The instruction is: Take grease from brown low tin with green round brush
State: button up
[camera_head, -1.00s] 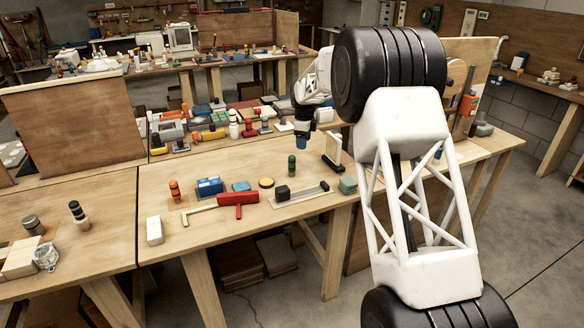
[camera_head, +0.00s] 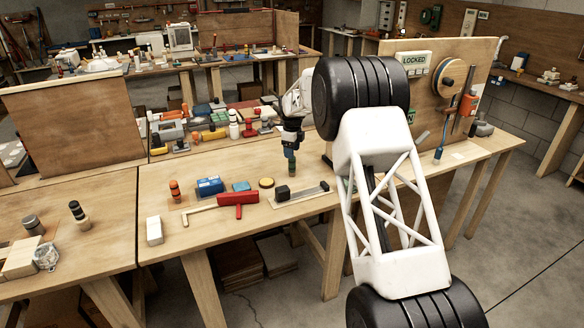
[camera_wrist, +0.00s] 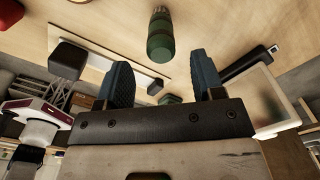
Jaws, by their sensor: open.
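The green round brush (camera_head: 292,168) stands upright on the workbench, a green cylinder with a darker top. It also shows in the wrist view (camera_wrist: 160,38), ahead of the fingers and roughly between them. My gripper (camera_head: 289,150) is directly above it in the head view and hides its top. In the wrist view my gripper (camera_wrist: 163,75) has its two blue fingers wide apart with nothing between the tips. A low round tin (camera_head: 266,183), brown with a yellowish top, appears left of the brush on the bench.
A dark block on a metal strip (camera_head: 300,193) lies in front of the brush.

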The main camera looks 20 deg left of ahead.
aim_at(292, 162)
jog(key=shift+f, duration=0.7)
jog(key=shift+f, duration=0.15)
jog(key=shift+f, duration=2.45)
jog(key=c, duration=1)
jog(key=shift+r, duration=0.15)
jog(key=shift+w+r, duration=0.1)
jog(key=shift+r, duration=1.5)
jog(key=s+d+r, duration=0.1)
jog(key=s+d, duration=0.7)
jog(key=s, duration=0.5)
jog(key=shift+s+r, duration=0.25)
jog(key=shift+s, duration=0.15)
jog(key=shift+d, duration=0.15)
